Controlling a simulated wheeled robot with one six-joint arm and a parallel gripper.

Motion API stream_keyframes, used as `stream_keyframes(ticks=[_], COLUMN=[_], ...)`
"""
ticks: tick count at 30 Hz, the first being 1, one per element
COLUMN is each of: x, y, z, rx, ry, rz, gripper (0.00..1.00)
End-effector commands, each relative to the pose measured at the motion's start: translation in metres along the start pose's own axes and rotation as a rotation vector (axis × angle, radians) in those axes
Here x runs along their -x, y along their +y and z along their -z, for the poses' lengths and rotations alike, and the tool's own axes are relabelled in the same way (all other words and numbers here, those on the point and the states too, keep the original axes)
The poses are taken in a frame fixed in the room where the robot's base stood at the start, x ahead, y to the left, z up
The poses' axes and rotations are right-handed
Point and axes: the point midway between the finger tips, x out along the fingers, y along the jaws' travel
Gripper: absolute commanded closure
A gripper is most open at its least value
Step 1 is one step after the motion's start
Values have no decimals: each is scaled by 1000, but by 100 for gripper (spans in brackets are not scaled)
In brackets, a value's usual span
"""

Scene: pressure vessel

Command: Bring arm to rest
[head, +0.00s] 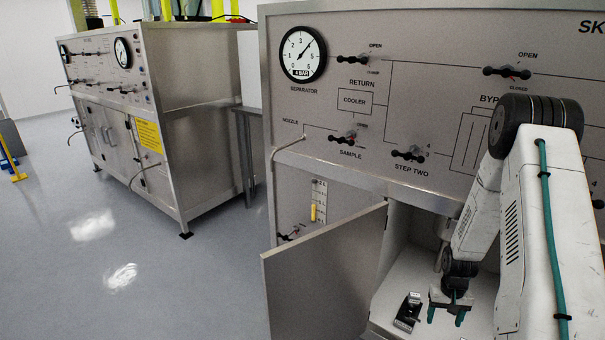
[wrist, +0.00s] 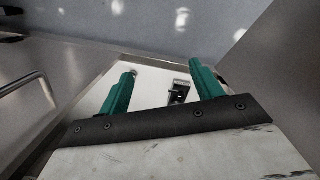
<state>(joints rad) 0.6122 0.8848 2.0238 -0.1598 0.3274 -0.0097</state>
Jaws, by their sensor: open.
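My gripper (head: 446,312) has two green fingers. In the head view it hangs pointing down inside the open cabinet below the panel. In the wrist view my gripper (wrist: 157,88) has its fingers wide apart with nothing held between them. A small dark and silver device (head: 408,312) stands on the white cabinet floor, to the left of my gripper and apart from it. The device also shows in the wrist view (wrist: 179,93), beyond the gap between the fingers. My arm is bent down in front of the panel's right side.
The open cabinet door (head: 325,275) stands out to the left of my gripper. The steel panel (head: 440,90) with a round gauge (head: 303,54) and several black valve handles rises above. Another steel bench (head: 205,120) stands at the back left. The grey floor (head: 120,240) at left is clear.

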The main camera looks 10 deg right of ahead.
Motion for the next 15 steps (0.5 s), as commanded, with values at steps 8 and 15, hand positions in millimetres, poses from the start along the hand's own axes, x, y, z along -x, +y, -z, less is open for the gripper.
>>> stream_keyframes(ticks=[8,15], x=[146,246], y=[-48,-86], z=[-55,-125], rx=[51,105], ry=[-109,-164], rz=[-18,-25], gripper=[35,35])
